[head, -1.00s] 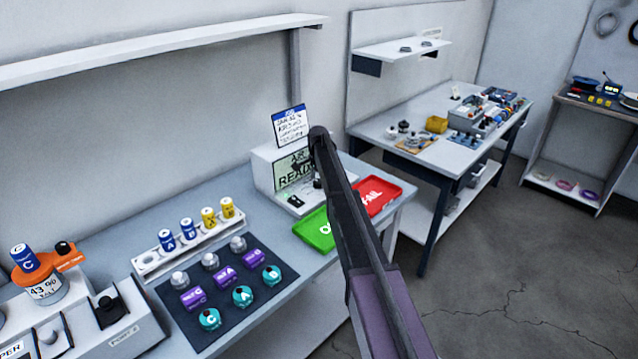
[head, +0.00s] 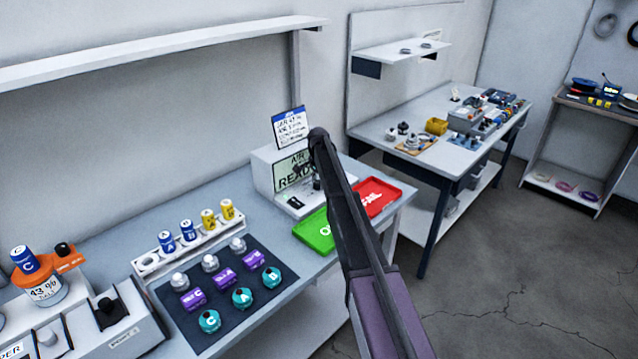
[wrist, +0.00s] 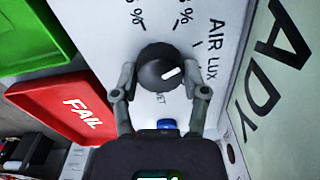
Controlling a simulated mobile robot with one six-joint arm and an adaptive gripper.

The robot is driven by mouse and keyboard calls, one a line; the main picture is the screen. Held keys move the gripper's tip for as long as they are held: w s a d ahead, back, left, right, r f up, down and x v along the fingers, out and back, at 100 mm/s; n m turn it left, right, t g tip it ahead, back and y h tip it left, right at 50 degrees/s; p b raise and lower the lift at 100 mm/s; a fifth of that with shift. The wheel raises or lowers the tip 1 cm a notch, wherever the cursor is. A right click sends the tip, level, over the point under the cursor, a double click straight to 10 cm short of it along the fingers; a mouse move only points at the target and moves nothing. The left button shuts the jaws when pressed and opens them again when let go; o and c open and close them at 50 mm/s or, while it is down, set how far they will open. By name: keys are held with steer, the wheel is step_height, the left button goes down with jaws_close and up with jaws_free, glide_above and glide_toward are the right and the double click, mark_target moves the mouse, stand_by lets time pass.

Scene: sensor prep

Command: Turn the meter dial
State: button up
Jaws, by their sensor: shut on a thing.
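The meter dial (wrist: 160,69) is a round black knob with a white pointer mark, on the white panel of the meter. Printed labels, including "AIR" and "LUX", stand around it in the wrist view. My gripper (wrist: 160,80) is shut on the dial, one finger on each side of it. In the head view the white meter (head: 262,172) stands on the bench with a screen (head: 294,172) reading "AIR" and "READY". My arm hides part of the meter there, and the dial is hard to make out.
A green tray (head: 315,232) and a red FAIL tray (head: 378,195) lie close beside the meter. A dark mat (head: 222,290) with several sensors and a white rack (head: 190,248) with labelled cylinders are to the left. A sign (head: 290,127) stands on the meter.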

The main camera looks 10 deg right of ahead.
steer(key=n, duration=0.6)
steer(key=shift+n, duration=0.3)
stand_by(0.4)
steer(key=o, duration=1.1)
steer(key=shift+w+f, duration=0.1)
steer(key=shift+o, duration=0.2)
